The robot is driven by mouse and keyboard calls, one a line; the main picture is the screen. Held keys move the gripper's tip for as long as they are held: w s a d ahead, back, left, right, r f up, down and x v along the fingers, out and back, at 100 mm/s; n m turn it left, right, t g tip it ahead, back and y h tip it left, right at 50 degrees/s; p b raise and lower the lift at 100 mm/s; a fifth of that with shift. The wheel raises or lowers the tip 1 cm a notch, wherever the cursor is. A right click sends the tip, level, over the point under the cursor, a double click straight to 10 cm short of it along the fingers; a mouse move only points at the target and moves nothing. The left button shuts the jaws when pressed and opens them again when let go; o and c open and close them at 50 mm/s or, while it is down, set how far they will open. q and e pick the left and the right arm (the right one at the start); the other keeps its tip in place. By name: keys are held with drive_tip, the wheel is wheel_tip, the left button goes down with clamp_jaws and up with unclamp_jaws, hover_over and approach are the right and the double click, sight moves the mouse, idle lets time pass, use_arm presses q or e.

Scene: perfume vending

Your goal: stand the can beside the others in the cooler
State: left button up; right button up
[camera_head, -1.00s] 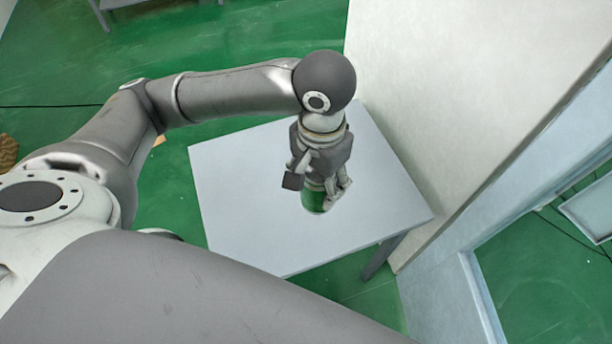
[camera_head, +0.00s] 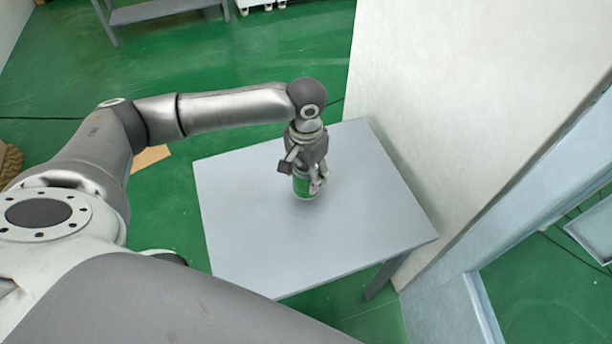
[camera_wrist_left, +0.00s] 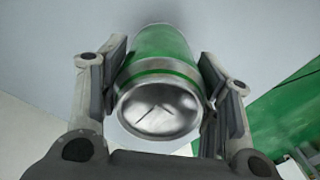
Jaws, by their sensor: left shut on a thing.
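The can (camera_head: 303,188) is green with silver ends. In the head view it is upright at the grey table, below my left gripper (camera_head: 305,172). Whether its base touches the table top or hangs just above it, I cannot tell. In the left wrist view the can (camera_wrist_left: 162,85) lies between both fingers of my left gripper (camera_wrist_left: 160,88), its silver end facing the camera. The left gripper is shut on it. My right gripper is not in view. Neither the cooler's inside nor any other cans can be made out.
The grey table (camera_head: 250,245) is otherwise bare. A tall pale panel (camera_head: 450,90) stands along its right side, with a pale frame edge (camera_head: 455,300) at lower right. A grey shelf (camera_head: 165,10) stands far back. Green floor (camera_head: 230,60) is open behind the table.

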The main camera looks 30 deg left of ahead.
use_arm(q)
drive_tip(key=shift+f, duration=0.95)
drive_tip(key=shift+d, duration=0.1)
drive_tip(key=o, duration=1.2)
drive_tip(key=shift+f, duration=0.15)
drive_tip(key=shift+o, duration=0.3)
